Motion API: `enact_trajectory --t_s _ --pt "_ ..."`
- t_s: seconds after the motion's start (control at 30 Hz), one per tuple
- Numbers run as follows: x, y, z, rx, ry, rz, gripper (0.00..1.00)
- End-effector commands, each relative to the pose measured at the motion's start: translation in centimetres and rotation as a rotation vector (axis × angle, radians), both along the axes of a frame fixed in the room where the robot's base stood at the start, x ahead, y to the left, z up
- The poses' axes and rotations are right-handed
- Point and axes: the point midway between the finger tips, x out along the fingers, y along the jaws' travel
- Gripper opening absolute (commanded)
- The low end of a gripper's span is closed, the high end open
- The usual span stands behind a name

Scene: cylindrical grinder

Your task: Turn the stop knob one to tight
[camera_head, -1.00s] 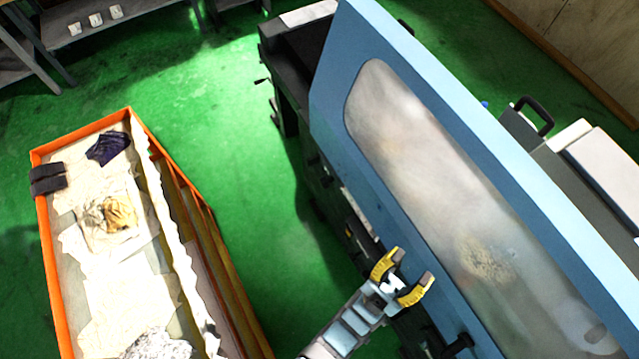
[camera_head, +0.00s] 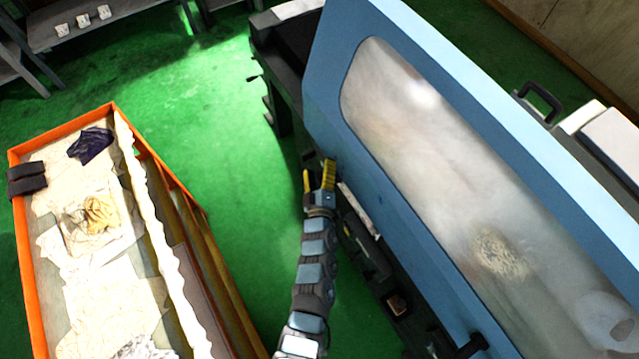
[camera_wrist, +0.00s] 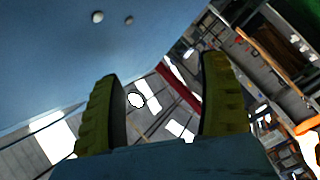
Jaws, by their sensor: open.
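The blue grinder (camera_head: 470,130) with its long cloudy window fills the right of the head view. My gripper (camera_head: 319,177), with yellow fingers, is beside the near side of the grinder, close to its left end. In the wrist view my gripper (camera_wrist: 160,100) is open, with nothing visibly held between the fingers. No stop knob can be made out for certain in either view. The machine's dark lower side is partly hidden by the blue cover and my arm.
An orange-rimmed bin (camera_head: 26,245) with papers and cloths stands to the left. A black handle (camera_head: 478,341) juts from the grinder's side at the lower right. Green floor (camera_head: 225,130) lies free between bin and grinder. A grey bench (camera_head: 85,35) is at the upper left.

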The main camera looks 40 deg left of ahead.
Motion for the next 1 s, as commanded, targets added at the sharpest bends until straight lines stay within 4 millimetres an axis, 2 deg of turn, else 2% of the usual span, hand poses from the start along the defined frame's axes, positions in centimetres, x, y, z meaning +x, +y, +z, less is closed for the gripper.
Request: enact_trajectory --t_s 0.03,0.2,0.4,0.5,0.73,0.87,1.0 --pt "-0.3 1.8 -3.5 -0.088 0.014 0.016 0.77" --pt "-1.2 5.5 -12.6 -0.428 0.036 0.033 0.77" --pt "-2.2 7.5 -20.8 -0.827 0.002 0.029 0.77" --pt "-2.8 7.8 -23.9 -1.022 -0.034 0.014 0.77" --pt "-3.7 7.8 -27.1 -1.438 -0.155 -0.068 0.77" --pt "-4.4 8.0 -26.7 -1.645 -0.236 -0.152 0.77" --pt "-5.8 8.2 -25.0 -1.845 -0.320 -0.270 0.77"
